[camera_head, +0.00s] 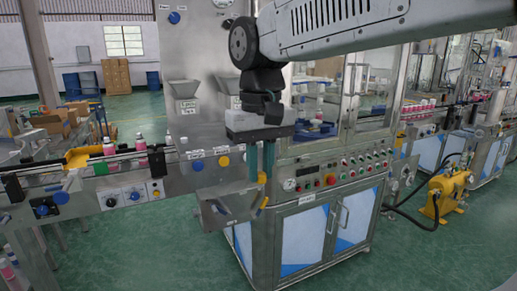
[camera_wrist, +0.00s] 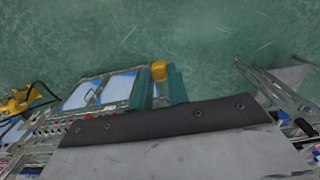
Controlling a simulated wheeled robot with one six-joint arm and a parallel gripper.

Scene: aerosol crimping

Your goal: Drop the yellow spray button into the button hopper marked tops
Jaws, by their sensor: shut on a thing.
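My gripper (camera_head: 261,175) points down in front of the machine, with two teal fingers close together. In the head view a small yellow spray button (camera_head: 262,178) shows at the fingertips. In the wrist view the yellow button (camera_wrist: 159,71) sits at the tips of my gripper (camera_wrist: 163,75), held between the teal fingers. Two grey funnel-shaped hoppers stand at the back, left of my gripper: a left one (camera_head: 184,88) and a right one (camera_head: 228,86), partly hidden behind my wrist. White labels are below them, too small to read, so I cannot tell which is marked tops.
A steel panel (camera_head: 180,178) with blue and yellow knobs is left of my gripper. A conveyor (camera_head: 110,160) with pink-capped bottles runs at the left. A tray-like bracket (camera_head: 232,212) with a yellow handle is below my gripper. The control cabinet (camera_head: 310,235) is to the right.

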